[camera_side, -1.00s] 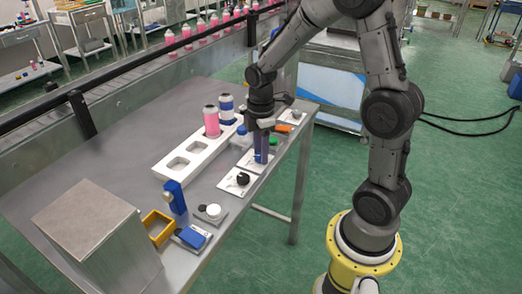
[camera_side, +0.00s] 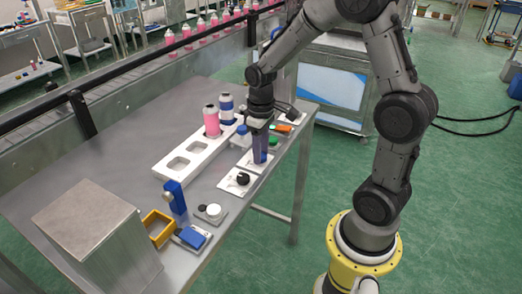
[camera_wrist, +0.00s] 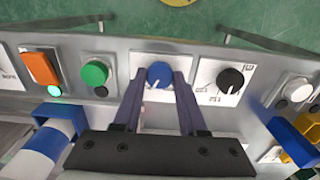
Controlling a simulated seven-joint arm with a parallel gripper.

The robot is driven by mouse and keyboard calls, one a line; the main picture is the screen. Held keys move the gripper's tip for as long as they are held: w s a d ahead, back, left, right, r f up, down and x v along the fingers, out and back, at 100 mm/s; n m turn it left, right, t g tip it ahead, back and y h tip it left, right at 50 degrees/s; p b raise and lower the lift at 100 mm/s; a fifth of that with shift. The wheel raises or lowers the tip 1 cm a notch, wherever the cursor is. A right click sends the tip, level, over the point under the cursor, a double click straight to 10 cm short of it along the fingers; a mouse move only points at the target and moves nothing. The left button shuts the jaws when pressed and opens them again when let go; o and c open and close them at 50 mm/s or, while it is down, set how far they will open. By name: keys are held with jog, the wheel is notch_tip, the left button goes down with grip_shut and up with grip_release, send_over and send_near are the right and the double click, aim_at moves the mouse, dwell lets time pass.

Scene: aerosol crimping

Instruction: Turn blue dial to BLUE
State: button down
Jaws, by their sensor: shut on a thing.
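The blue dial (camera_wrist: 160,75) sits on a white plate (camera_wrist: 145,117) on the panel along the table edge, with a small white pointer mark on its near, lower-left side in the wrist view. My gripper (camera_wrist: 159,82) has its two fingers on either side of the dial, shut on it. In the side view my gripper (camera_side: 260,158) points down at the dial's plate (camera_side: 251,166); the dial itself is hidden there by the fingers. Any lettering on the dial's plate is not legible.
A black dial (camera_wrist: 230,80) is to the right, and a green button (camera_wrist: 95,73) and orange switch (camera_wrist: 40,68) are to the left. A white tray (camera_side: 172,168) holds a pink bottle (camera_side: 212,123) and a blue-banded bottle (camera_side: 226,109). A metal box (camera_side: 90,225) stands front left.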

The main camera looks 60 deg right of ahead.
jog(key=shift+r+m, duration=0.1)
jog(key=shift+m, duration=1.8)
jog(key=shift+c, duration=2.2)
grip_release()
notch_tip(320, 180, up, 14)
jog(key=shift+a, duration=0.1)
